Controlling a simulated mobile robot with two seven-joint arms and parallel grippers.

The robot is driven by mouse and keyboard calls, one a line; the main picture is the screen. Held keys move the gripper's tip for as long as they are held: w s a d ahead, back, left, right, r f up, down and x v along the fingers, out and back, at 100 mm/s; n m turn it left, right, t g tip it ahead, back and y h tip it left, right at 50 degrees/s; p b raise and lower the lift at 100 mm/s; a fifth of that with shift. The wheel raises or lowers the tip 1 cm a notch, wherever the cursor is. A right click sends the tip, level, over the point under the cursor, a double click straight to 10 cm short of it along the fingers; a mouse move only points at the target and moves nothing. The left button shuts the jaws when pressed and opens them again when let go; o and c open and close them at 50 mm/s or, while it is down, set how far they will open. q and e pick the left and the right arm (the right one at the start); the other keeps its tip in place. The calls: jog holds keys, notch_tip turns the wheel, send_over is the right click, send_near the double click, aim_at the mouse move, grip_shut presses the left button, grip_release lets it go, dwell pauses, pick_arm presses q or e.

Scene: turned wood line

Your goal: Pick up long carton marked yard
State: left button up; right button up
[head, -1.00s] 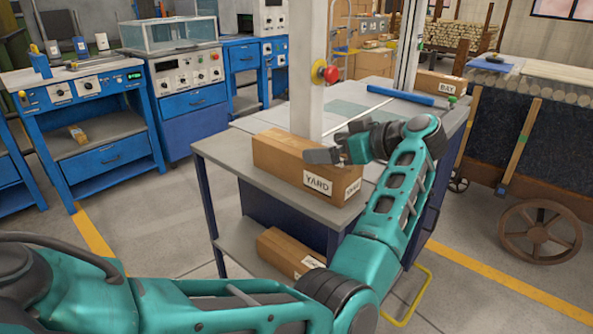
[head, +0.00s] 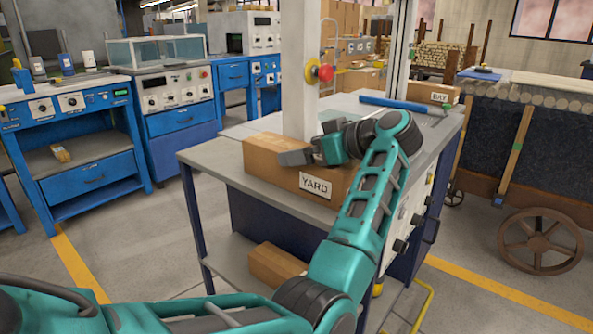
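The long brown carton marked YARD (head: 270,160) lies on the grey top of the machine table (head: 215,156), its white label facing me. Whether a finger touches the carton I cannot tell. My forearm hides the carton's right end. My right gripper is not in view.
Another carton (head: 275,264) lies on the lower shelf, partly behind my arm. A white post with a red button (head: 325,73) stands just behind the YARD carton. A carton marked BAY (head: 432,94) and a blue bar (head: 392,103) are farther back.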

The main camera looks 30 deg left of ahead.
pick_arm(q)
jog(key=c, duration=1.2)
jog(key=shift+r, duration=0.1)
jog(key=shift+r, duration=0.15)
